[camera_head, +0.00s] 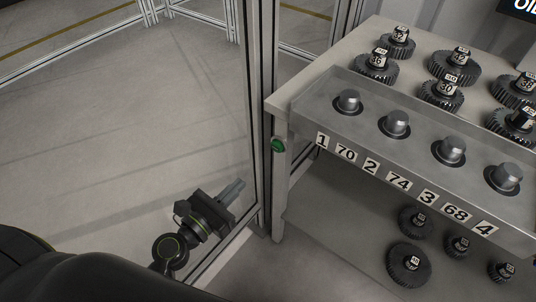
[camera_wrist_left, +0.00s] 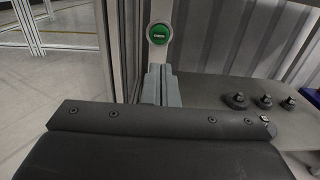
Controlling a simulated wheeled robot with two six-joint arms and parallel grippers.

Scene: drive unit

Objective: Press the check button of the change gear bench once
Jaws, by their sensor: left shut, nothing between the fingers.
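The check button (camera_head: 279,145) is a round green button on the left front leg of the change gear bench (camera_head: 300,97). In the left wrist view the green button (camera_wrist_left: 158,33) shows in a pale ring, just above the fingertips in the picture. My left gripper (camera_head: 233,191) is shut and empty, to the left of and below the button in the head view, with a gap between them. Its closed fingers (camera_wrist_left: 160,85) point toward the leg in the left wrist view. My right gripper is not in view.
The bench front has several metal posts (camera_head: 396,123) above number labels. Dark gears (camera_head: 376,67) stand on the top, and more gears (camera_head: 408,262) are on the lower shelf. A metal-framed fence (camera_head: 258,100) runs close beside the bench leg. Open floor (camera_head: 120,130) shows at left.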

